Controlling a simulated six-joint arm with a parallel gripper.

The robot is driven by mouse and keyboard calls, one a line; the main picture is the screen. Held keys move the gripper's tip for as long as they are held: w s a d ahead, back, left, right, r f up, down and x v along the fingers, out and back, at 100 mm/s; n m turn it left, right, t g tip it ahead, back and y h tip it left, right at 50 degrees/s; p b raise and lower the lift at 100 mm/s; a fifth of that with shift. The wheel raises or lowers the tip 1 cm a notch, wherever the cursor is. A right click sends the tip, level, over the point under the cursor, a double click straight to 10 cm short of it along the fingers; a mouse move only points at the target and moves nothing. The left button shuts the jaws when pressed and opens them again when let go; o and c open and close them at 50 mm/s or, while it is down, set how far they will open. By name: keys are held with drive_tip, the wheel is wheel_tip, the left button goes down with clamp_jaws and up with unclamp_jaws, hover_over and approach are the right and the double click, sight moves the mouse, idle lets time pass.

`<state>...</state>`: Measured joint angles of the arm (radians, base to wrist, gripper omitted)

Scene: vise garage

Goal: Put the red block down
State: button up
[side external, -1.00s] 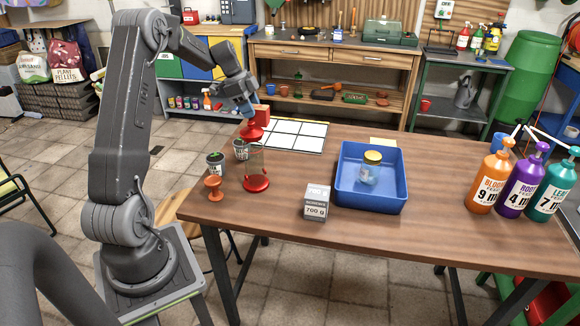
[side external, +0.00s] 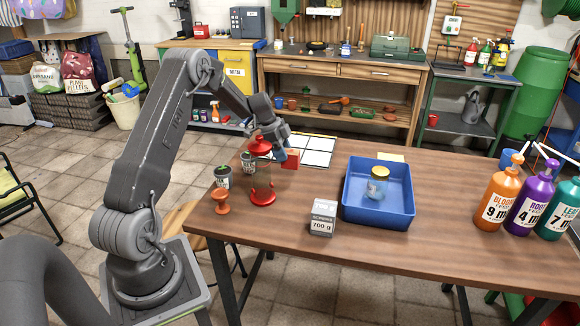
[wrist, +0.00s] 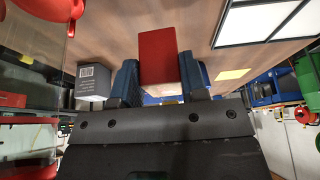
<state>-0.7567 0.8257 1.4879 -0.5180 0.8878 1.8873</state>
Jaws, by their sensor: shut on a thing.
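The red block (side external: 290,158) is held by my gripper (side external: 284,157) in the side view, behind and to the right of the red-and-clear feeder-like container. In the wrist view the red block (wrist: 159,58) stands between the two blue fingers of my gripper (wrist: 160,80), which are shut on it. The wooden table (side external: 440,180) lies below. I cannot tell whether the block touches the table or is slightly above it.
The clear container with red top and base (side external: 263,197) stands close to my gripper. The white grid panel (side external: 318,150) lies behind it. A grey 700 g box (side external: 323,218), a blue bin (side external: 378,215) with a jar (side external: 377,184), and an orange goblet (side external: 221,201) are nearby.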

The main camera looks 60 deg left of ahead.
sight(290, 165)
drive_tip(key=shift+w+d+f, duration=0.3)
drive_tip(key=shift+w+f, duration=0.1)
drive_tip(key=shift+w, duration=0.1)
drive_tip(key=shift+w+d+f, duration=0.25)
drive_tip(key=shift+w+f, duration=0.1)
drive_tip(key=shift+w, duration=0.1)
drive_tip(key=shift+f, duration=1.9)
drive_tip(key=shift+f, duration=0.15)
drive_tip(key=o, duration=0.9)
